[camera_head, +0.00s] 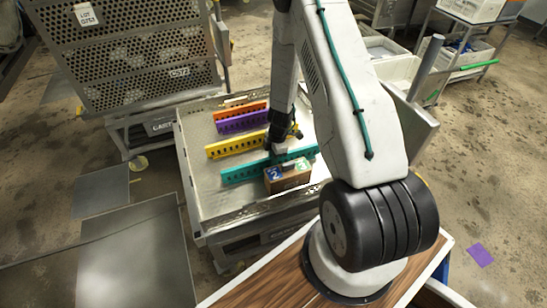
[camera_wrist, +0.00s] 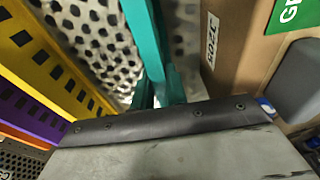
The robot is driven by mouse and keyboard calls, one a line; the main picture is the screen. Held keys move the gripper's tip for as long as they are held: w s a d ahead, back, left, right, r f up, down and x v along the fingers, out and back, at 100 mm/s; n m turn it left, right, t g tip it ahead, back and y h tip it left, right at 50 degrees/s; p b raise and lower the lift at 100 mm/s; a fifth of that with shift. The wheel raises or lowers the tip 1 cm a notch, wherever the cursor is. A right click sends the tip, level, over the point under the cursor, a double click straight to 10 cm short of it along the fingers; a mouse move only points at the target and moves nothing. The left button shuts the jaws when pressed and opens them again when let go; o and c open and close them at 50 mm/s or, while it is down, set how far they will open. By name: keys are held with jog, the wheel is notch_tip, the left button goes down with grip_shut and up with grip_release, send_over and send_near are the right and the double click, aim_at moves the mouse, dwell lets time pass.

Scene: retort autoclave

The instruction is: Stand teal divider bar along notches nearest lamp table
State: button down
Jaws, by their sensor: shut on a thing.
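The teal divider bar (camera_head: 240,174) runs slantwise across the near half of a perforated metal tray (camera_head: 205,198), its slotted side showing. My gripper (camera_head: 281,151) is shut on the bar near its middle right; the fingertips are partly hidden by the wrist. The wrist view shows the teal bar (camera_wrist: 147,40) running away from the dark gripper edge, over the perforated floor. I cannot tell whether the bar touches the floor or sits in notches. No lamp table can be made out.
A brown carton (camera_head: 287,178) with blue and green labels stands close beside the bar, on its near side. Yellow (camera_head: 228,148), purple (camera_head: 238,122) and orange (camera_head: 228,112) bars stand farther back. A perforated cart (camera_head: 130,60) is at the back left. The tray's left side is bare.

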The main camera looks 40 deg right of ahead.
jog(key=shift+f, duration=0.15)
jog(key=c, duration=1.4)
grip_release()
